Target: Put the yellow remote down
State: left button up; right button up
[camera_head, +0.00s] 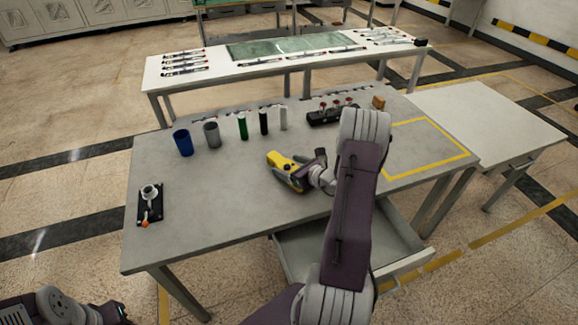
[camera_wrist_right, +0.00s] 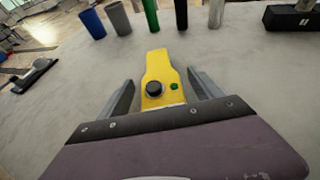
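The yellow remote (camera_head: 278,158) is at the middle of the grey table, at the tip of my right gripper (camera_head: 291,176). My left gripper (camera_head: 116,314) is at the bottom left edge, partly cut off, clear of the table.
A blue cup (camera_head: 183,142), a grey cup (camera_head: 212,135) and several upright cylinders stand behind the remote. A black rack (camera_head: 325,117) and an orange block (camera_head: 378,102) are at the back right. A yellow-outlined square (camera_head: 408,149) is empty. A drawer (camera_head: 300,250) hangs open below.

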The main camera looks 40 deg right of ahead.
jog(key=shift+r, duration=0.1)
